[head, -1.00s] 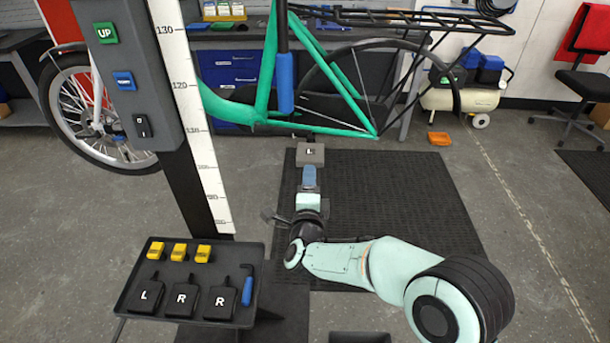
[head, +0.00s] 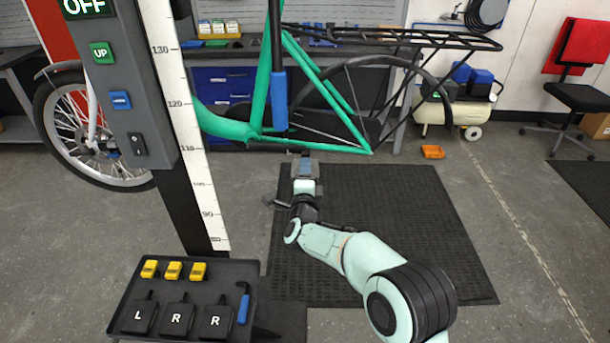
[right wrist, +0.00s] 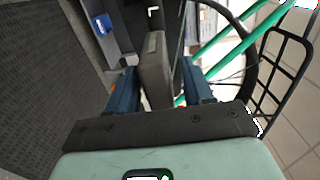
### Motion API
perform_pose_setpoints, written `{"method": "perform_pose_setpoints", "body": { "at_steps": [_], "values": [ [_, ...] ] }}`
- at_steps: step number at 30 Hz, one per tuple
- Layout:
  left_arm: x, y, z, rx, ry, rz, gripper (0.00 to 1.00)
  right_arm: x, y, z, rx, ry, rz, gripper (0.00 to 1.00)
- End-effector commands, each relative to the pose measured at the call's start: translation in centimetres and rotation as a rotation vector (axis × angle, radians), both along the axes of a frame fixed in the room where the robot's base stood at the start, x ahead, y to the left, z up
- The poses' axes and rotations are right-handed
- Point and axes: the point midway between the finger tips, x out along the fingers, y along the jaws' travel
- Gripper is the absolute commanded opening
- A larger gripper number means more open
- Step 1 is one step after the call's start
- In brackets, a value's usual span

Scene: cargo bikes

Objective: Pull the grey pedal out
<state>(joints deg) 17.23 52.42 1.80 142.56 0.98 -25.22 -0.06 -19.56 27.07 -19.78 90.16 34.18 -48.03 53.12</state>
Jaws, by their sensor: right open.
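The grey pedal (right wrist: 155,70) shows in the right wrist view between the two blue fingers of my right gripper (right wrist: 160,88). A gap shows on each side of it, so the fingers are around it but not closed on it. In the head view my right gripper (head: 305,168) is at the pedal below the green bike frame (head: 310,145) and hides much of it. The joint between pedal and crank is too small to make out. My left gripper is not in view.
A black tray (head: 248,270) at lower left holds black pedals marked L, R and R (head: 176,317), yellow pieces (head: 173,270) and a blue-handled tool (head: 243,305). A grey post (head: 140,90) with buttons and a height scale stands left.

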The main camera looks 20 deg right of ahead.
Motion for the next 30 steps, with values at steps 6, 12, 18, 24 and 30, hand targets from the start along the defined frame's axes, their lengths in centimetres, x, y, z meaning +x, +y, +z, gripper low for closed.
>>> {"method": "perform_pose_setpoints", "body": {
  "at_steps": [6, 12, 18, 24, 30],
  "values": [
    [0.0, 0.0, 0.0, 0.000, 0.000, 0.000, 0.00, 0.0, 0.0, 0.0, 0.000, 0.000, 0.000, 0.41],
    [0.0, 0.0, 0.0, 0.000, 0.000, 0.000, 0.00, 0.0, 0.0, 0.0, 0.000, 0.000, 0.000, 0.00],
    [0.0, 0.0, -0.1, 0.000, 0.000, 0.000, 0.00, -0.3, 0.2, 0.0, 0.001, 0.000, 0.000, 0.00],
    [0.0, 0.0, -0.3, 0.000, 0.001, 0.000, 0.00, -0.8, 0.4, 0.1, 0.001, -0.002, 0.000, 0.00],
    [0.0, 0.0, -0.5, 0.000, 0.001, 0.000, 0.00, -1.4, 0.7, 0.1, 0.001, -0.002, 0.000, 0.00]
  ]
}}
